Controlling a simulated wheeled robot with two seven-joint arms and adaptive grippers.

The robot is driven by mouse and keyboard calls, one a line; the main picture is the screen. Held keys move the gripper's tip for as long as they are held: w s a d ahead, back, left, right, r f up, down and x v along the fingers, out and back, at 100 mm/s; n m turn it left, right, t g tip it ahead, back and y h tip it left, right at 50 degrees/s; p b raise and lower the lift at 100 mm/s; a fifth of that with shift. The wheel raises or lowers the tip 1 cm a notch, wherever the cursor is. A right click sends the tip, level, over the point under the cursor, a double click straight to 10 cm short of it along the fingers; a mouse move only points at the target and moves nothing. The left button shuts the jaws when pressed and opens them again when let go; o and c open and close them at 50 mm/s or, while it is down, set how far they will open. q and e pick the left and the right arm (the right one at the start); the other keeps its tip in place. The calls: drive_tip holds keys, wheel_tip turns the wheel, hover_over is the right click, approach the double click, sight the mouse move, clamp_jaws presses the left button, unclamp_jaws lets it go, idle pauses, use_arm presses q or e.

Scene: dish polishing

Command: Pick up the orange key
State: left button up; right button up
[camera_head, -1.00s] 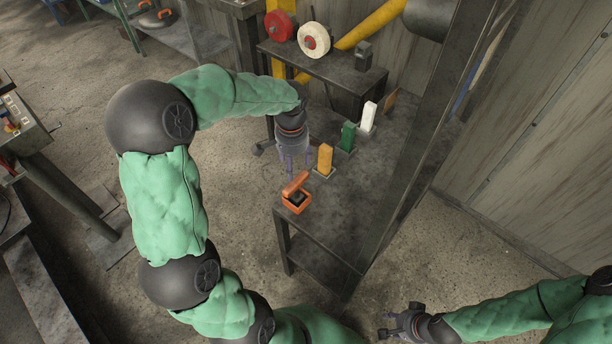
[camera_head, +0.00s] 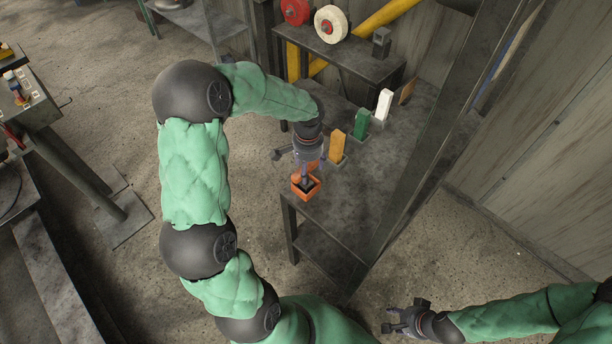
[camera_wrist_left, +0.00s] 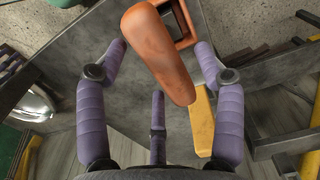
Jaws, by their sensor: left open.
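The orange key is a long worn orange block at an orange square box (camera_head: 314,188), near the front left corner of the dark metal bench. In the left wrist view the key (camera_wrist_left: 158,52) lies between my spread purple fingers, close to the camera. In the head view the gripper largely hides it. My left gripper (camera_head: 307,172) is open and points down at the box, around the key without visibly gripping it. The left wrist view also shows the gripper (camera_wrist_left: 160,48). My right gripper (camera_head: 398,320) is low at the right, away from the bench; its fingers are too small to judge.
Behind the box stand a yellow-orange block (camera_head: 337,146), a green block (camera_head: 361,123) and a white block (camera_head: 383,104) in a row of holders. A rear shelf bears a red wheel (camera_head: 295,10) and a white wheel (camera_head: 331,25). A dark metal post (camera_head: 440,130) rises at the bench's right.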

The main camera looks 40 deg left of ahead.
use_arm(q)
drive_tip(key=shift+f, duration=0.35)
drive_tip(key=shift+f, duration=0.25)
idle(0.3)
drive_tip(key=c, duration=1.4)
